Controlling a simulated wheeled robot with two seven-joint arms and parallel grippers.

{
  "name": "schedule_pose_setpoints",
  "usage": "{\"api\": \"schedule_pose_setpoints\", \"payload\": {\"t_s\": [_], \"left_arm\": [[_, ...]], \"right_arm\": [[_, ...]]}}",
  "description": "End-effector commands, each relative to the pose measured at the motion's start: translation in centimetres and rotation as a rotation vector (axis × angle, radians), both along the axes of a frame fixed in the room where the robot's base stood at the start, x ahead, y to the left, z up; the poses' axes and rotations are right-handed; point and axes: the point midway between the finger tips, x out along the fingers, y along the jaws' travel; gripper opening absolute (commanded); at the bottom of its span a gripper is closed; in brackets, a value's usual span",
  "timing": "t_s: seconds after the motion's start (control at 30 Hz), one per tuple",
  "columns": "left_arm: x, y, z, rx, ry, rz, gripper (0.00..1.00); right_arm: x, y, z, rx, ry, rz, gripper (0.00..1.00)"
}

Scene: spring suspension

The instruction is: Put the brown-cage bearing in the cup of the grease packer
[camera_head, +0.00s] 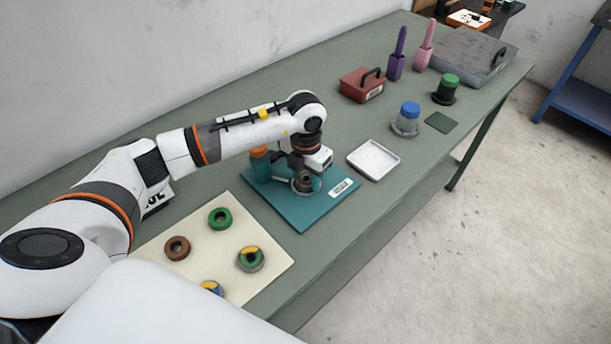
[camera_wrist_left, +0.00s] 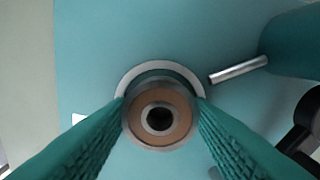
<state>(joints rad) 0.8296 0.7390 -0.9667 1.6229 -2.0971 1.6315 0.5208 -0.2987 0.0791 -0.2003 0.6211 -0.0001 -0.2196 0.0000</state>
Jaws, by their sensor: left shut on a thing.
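The brown-cage bearing (camera_wrist_left: 160,113) shows in the left wrist view as a brown ring with a grey rim and dark centre hole. My left gripper (camera_wrist_left: 161,112) is shut on it, one teal finger on each side. The cup (camera_wrist_left: 160,67) of the grease packer shows as a pale ring behind the bearing, which covers much of it. Whether the bearing touches the cup I cannot tell. In the head view, my left gripper (camera_head: 306,178) is over the grease packer's teal base (camera_head: 301,215). My right gripper is not in view.
A cream mat (camera_head: 217,286) holds another brown ring (camera_head: 177,248), a green ring (camera_head: 220,218) and yellow-marked rings (camera_head: 250,259). The packer's teal post (camera_head: 261,166) stands left of the gripper. A white tray (camera_head: 373,160) lies to the right. Blue-capped (camera_head: 407,118) and green-capped (camera_head: 446,88) items stand beyond.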

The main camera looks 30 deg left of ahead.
Motion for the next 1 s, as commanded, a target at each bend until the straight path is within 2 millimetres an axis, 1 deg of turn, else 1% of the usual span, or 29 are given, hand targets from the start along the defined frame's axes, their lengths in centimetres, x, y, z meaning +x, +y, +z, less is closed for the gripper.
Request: {"api": "schedule_pose_setpoints", "payload": {"t_s": [0.03, 0.13, 0.17, 0.2, 0.27, 0.4, 0.47, 0.5, 0.53, 0.57, 0.6, 0.7, 0.9, 1.0], "left_arm": [[-0.4, 0.0, -1.1, 0.003, 0.016, 0.0, 0.18], [-0.6, -0.1, -1.2, 0.004, 0.02, 0.0, 0.18], [-0.6, -0.1, -1.3, 0.004, 0.022, 0.0, 0.49], [-0.6, -0.1, -1.3, 0.004, 0.023, 0.0, 0.56], [-0.6, -0.1, -1.4, 0.004, 0.023, 0.0, 0.65], [-0.6, -0.1, -1.1, 0.003, 0.023, 0.001, 0.65], [-0.6, -0.1, -0.6, 0.003, 0.023, 0.0, 0.65], [-0.6, -0.1, -0.1, 0.002, 0.023, 0.0, 0.68], [-0.6, -0.2, 0.4, 0.001, 0.023, -0.001, 0.68], [-0.6, -0.2, 0.5, 0.001, 0.021, -0.002, 0.68], [-0.5, -0.2, 1.1, 0.0, 0.019, -0.004, 0.68], [-0.4, -0.1, 3.5, 0.002, 0.014, -0.002, 0.68], [-0.3, -0.1, 8.3, 0.001, 0.01, -0.002, 0.68], [-0.4, -0.1, 10.1, 0.002, 0.011, -0.002, 0.68]], "right_arm": [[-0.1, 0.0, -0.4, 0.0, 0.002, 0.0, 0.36], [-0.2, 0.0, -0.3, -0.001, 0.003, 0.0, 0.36], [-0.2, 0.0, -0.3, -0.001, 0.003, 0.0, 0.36], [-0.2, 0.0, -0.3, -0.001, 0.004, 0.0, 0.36], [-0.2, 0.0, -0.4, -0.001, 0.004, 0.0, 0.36], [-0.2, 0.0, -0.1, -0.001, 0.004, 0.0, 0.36], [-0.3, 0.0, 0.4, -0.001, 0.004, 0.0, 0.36], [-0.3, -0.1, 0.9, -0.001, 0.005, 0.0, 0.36], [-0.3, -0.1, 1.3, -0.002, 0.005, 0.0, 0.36], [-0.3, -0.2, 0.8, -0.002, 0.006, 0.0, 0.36], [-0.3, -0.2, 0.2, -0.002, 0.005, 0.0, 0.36], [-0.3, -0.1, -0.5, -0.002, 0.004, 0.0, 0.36], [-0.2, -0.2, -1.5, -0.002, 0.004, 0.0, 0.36], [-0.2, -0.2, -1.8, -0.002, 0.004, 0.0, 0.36]]}}
